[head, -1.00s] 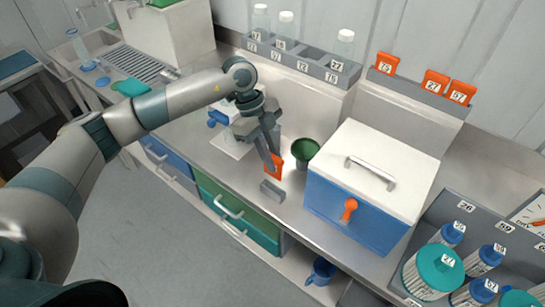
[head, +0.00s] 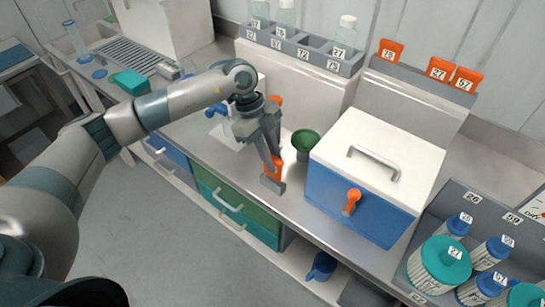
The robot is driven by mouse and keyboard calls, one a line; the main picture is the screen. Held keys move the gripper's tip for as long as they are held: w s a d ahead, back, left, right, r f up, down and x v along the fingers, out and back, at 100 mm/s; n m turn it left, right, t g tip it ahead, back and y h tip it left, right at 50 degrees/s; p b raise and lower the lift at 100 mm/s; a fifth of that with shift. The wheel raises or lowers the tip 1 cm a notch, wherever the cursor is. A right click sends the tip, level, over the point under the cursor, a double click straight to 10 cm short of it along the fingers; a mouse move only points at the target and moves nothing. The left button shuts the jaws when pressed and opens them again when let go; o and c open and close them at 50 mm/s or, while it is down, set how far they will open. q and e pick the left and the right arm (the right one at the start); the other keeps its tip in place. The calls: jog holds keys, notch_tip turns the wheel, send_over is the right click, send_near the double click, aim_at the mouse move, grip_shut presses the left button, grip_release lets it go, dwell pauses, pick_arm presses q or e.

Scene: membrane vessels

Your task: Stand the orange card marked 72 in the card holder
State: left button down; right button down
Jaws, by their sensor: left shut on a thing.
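My left gripper (head: 270,160) points down over the counter, shut on an orange card (head: 277,171). Its number cannot be read from here. The small grey card holder (head: 272,185) stands near the counter's front edge. The card's lower edge is at the holder, just behind its front face in the picture. I cannot tell whether it sits in the slot or only above it. My right gripper is not in view.
A dark green cup (head: 305,141) stands close right of the gripper. A blue box with a white lid (head: 375,160) is further right. Other orange cards (head: 439,69) stand on a grey rack (head: 420,82) behind. Counter (head: 240,178) left of the holder is clear.

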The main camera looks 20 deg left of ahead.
aim_at(276, 178)
pick_arm(q)
jog(key=shift+f+b, duration=0.6)
jog(key=shift+f, duration=0.35)
jog(key=shift+f+b, duration=0.55)
jog(key=shift+f, duration=0.7)
jog(key=shift+f, duration=0.1)
jog(key=shift+s+f, duration=0.1)
jog(key=shift+f, duration=0.15)
jog(key=c, duration=1.6)
grip_release()
jog(key=shift+r, duration=0.15)
